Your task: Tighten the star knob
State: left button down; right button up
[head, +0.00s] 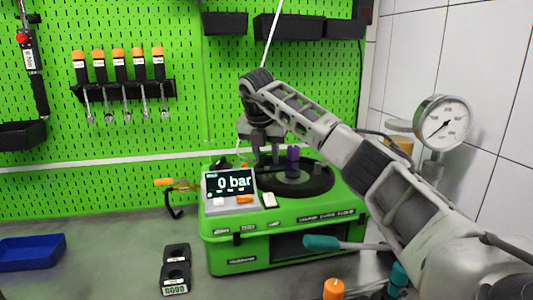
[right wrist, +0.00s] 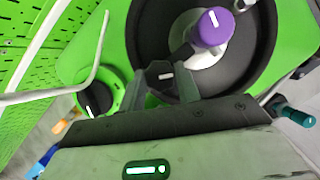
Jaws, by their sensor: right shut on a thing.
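A small black star knob (right wrist: 157,74) with a white mark sits between my fingers at the edge of the round black plate in the right wrist view. My right gripper (right wrist: 161,86) is shut on it; the fingers hide part of its sides. In the head view, my right gripper (head: 266,160) reaches down over the top of the green pump testbench (head: 290,245), and the knob cannot be made out there. A purple knob (right wrist: 212,27) with a white mark stands beside the fingers; it also shows in the head view (head: 292,161). My left gripper is not in view.
The display (head: 230,184) reads 0 bar. A black dial (right wrist: 96,99) in a green ring lies left of my fingers. A pressure gauge (head: 442,122) stands at right. A teal-handled lever (head: 323,243) projects in front.

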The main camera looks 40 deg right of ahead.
jog(key=shift+r, duration=0.1)
dwell(0.5)
jog(key=o, duration=1)
jog(key=shift+a+r, duration=0.15)
jog(key=shift+r, duration=0.2)
jog(key=shift+v, duration=7.6)
